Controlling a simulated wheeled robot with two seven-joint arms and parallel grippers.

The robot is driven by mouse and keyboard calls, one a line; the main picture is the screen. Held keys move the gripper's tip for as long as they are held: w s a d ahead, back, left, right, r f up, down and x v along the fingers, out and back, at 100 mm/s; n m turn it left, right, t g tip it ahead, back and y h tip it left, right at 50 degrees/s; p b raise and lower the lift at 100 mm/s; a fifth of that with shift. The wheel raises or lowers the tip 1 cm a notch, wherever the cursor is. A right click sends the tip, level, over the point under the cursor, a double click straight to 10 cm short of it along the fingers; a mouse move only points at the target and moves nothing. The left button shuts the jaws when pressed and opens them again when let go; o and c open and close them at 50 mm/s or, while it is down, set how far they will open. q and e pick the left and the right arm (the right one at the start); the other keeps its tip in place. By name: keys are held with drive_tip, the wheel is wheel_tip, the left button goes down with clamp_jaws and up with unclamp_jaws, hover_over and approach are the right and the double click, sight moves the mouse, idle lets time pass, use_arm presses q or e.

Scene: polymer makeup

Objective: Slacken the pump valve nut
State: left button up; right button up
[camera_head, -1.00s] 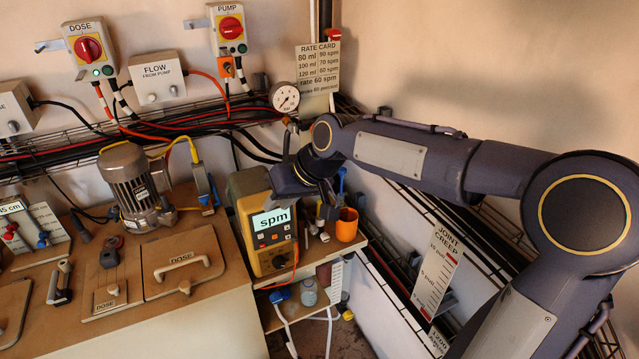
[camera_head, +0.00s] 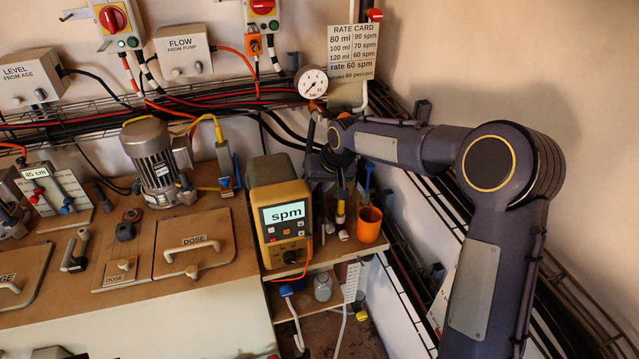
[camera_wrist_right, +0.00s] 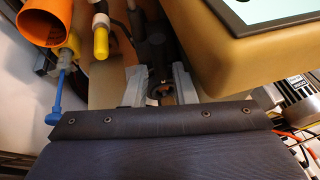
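The tan pump (camera_head: 283,225) with its "spm" screen stands on the bench end; its casing and screen edge also show in the wrist view (camera_wrist_right: 235,48). My right gripper (camera_head: 338,183) points down just right of the pump, beside the small fittings there. In the wrist view its two grey fingers (camera_wrist_right: 160,82) stand apart, with a dark round part between or just beyond them. I cannot tell whether they touch it, or whether it is the valve nut. My left gripper is out of view.
An orange cup (camera_head: 369,224) stands right of the gripper, near a yellow-capped fitting (camera_wrist_right: 101,38) and a blue-handled part (camera_wrist_right: 54,115). A pressure gauge (camera_head: 311,82) is behind. A motor (camera_head: 155,163) and DOSE lid (camera_head: 194,242) lie left of the pump.

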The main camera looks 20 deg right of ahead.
drive_tip(key=shift+w+f, duration=0.15)
drive_tip(key=shift+f, duration=0.2)
drive_tip(key=shift+a, duration=0.1)
clamp_jaws()
